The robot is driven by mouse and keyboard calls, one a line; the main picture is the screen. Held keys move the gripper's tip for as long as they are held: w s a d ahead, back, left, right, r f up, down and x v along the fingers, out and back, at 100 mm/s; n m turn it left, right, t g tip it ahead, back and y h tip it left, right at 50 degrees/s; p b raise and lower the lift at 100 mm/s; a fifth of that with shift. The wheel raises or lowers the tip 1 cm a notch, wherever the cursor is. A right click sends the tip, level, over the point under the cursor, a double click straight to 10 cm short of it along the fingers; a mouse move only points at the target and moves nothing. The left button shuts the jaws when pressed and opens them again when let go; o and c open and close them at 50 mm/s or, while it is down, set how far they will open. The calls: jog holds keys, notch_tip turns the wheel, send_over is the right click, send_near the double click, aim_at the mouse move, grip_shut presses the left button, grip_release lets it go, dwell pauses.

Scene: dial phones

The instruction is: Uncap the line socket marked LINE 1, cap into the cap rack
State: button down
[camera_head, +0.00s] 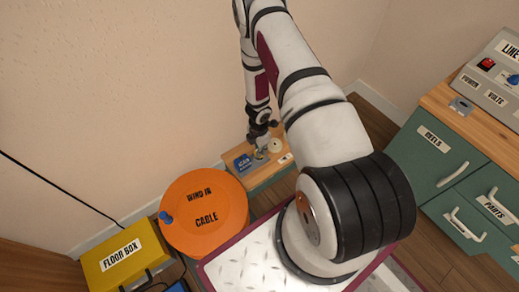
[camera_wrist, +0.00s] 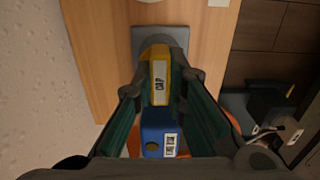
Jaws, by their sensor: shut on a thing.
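My gripper (camera_wrist: 158,88) is shut on a yellow cap (camera_wrist: 160,58) with a white CAP label, held between its two fingertips. The cap is over a grey square plate (camera_wrist: 177,36) on a wooden surface; I cannot tell whether the cap touches the plate. A blue block (camera_wrist: 152,128) with a small white label shows between the fingers; its text is too small to read surely. In the head view my gripper (camera_head: 262,146) is low over a small wooden stand (camera_head: 262,176), beside a blue item (camera_head: 243,162). I cannot pick out the cap rack or the LINE 1 mark surely.
An orange drum (camera_head: 180,232) marked WIND IN CABLE stands left of the stand, with a yellow FLOOR BOX (camera_head: 100,268) further left. Green drawers (camera_head: 436,152) and a grey panel (camera_head: 495,85) are at right. A wall is close behind the stand.

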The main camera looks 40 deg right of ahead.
jog(key=shift+f+b, duration=0.5)
jog(key=shift+f, duration=0.15)
jog(key=c, duration=1.5)
grip_release()
jog(key=shift+c, duration=0.2)
jog(key=c, duration=0.3)
jog(key=shift+r, duration=0.1)
notch_tip(320, 180, up, 7)
jog(key=p, duration=0.6)
jog(key=shift+r, duration=0.2)
